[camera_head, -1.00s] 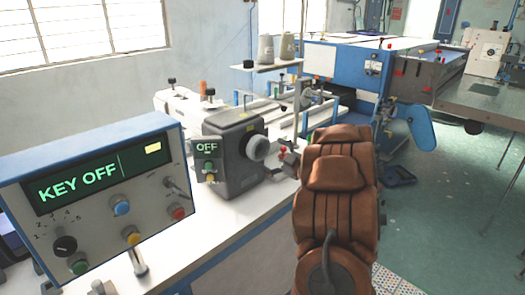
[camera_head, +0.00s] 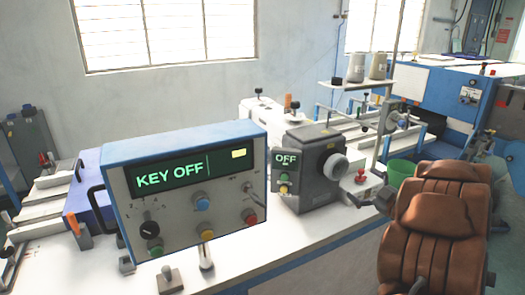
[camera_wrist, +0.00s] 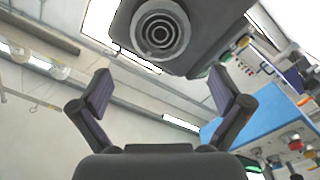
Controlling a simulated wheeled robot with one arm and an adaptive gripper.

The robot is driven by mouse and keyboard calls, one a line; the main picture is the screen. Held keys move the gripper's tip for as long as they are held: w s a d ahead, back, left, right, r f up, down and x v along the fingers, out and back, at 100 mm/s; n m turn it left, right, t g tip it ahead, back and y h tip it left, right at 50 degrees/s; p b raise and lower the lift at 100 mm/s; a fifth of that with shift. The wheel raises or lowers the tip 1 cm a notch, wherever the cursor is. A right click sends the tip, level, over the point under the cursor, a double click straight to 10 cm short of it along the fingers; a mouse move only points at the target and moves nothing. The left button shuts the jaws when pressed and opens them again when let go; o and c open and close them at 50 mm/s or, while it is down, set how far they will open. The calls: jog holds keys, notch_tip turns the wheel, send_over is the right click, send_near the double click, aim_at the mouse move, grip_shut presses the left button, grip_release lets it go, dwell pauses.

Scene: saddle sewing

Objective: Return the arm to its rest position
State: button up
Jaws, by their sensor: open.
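My gripper (camera_wrist: 160,88) shows in the wrist view with its two dark fingers spread wide apart. It is open, with nothing held between the fingers. The head view shows neither the gripper nor the arm. Beyond the fingers, at the top of the wrist view, is a dark grey body with a ringed round part (camera_wrist: 160,35); I cannot tell what it is. The control box (camera_head: 188,190) stands on the white table in the head view, its display reading KEY OFF. The grey motor unit (camera_head: 310,165) behind it shows OFF.
A brown leather saddle (camera_head: 435,212) stands at the right, beside the white table (camera_head: 270,262). A green bin (camera_head: 401,172) and blue machines (camera_head: 425,92) stand behind. A blue surface (camera_wrist: 262,122) shows at the right of the wrist view.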

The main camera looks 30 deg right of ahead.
aim_at(343, 167)
jog(key=shift+w, duration=0.1)
jog(key=w+m+g+h, duration=0.1)
jog(key=w+h, duration=0.1)
jog(key=w+r+m+g+h, duration=0.1)
jog(key=w+g, duration=0.1)
jog(key=w, duration=0.1)
jog(key=shift+r+h, duration=0.2)
jog(key=shift+h, duration=0.2)
jog(key=shift+w+a+r+m+g+h, duration=0.15)
jog(key=shift+m+g+h, duration=0.15)
jog(key=shift+g+h, duration=0.25)
jog(key=s+a+f+m+g+y, duration=0.15)
jog(key=s+a+g, duration=0.3)
jog(key=a, duration=0.45)
jog(key=s+a+f+m+g+h, duration=0.1)
jog(key=s+a+f+m+g, duration=0.15)
jog(key=s+a, duration=0.45)
jog(key=s+a+f+m+g+y, duration=0.1)
jog(key=s+a+m+g, duration=0.2)
jog(key=a, duration=0.8)
jog(key=s+a+f+n+g+y, duration=0.2)
jog(key=s+a+g, duration=0.3)
jog(key=s+a, duration=1.1)
jog(key=shift+s+a+n+g+y, duration=0.35)
jog(key=shift+s+y, duration=0.2)
jog(key=shift+y, duration=0.35)
